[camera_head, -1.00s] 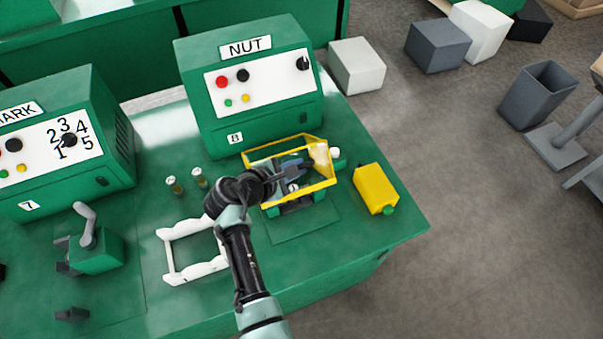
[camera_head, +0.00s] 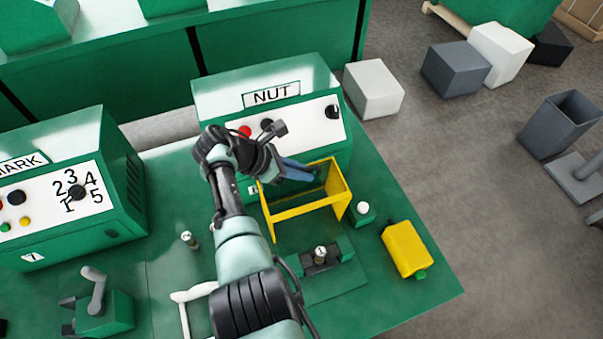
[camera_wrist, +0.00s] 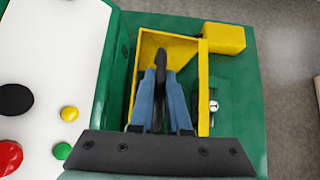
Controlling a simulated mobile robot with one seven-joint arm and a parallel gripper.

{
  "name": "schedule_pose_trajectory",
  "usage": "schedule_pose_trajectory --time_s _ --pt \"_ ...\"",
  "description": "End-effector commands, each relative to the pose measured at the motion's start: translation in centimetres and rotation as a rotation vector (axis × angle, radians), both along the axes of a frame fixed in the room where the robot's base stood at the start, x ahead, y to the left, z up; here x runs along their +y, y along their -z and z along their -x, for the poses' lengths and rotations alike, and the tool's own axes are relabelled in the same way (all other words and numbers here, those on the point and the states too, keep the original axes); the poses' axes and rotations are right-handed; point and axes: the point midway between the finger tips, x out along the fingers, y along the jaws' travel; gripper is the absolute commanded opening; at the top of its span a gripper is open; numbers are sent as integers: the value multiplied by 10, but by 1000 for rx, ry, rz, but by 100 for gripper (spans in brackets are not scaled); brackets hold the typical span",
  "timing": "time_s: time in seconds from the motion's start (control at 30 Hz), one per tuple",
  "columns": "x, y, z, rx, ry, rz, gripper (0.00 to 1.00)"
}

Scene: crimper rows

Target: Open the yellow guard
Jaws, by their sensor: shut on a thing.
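The yellow guard (camera_head: 308,208) is an open frame with yellow walls, swung up and tilted against the front of the NUT machine (camera_head: 262,110). In the wrist view the guard (camera_wrist: 203,85) surrounds my fingertips. My gripper (camera_head: 312,172) has blue fingers and reaches in at the guard's upper part. In the wrist view my gripper (camera_wrist: 160,78) is shut on a dark upright piece (camera_wrist: 161,60), which looks like the guard's handle. The dark fixture (camera_head: 320,258) with a small metal part on top stands uncovered in front of the guard. My arm hides part of the machine panel.
A yellow box with a green end (camera_head: 405,250) lies right of the fixture. A white-topped round button (camera_head: 362,209) stands beside the guard. A small metal piece (camera_head: 189,240) and a white cradle (camera_head: 190,296) are on the left. Bare green table lies at the front right.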

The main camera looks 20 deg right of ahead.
Motion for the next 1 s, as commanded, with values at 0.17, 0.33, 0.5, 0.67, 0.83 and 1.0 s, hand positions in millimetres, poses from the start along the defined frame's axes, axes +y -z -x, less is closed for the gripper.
schedule_pose_trajectory --time_s 0.17,0.33,0.5,0.67,0.83,1.0 --pt "0 4 -2 1 1 -2 0" --pt "0 5 -2 1 1 -3 0" --pt "0 5 -2 2 1 -4 0" --pt "0 5 -2 2 1 -5 0" --pt "1 5 -2 2 1 -4 40" --pt "0 4 -2 1 1 -3 45"
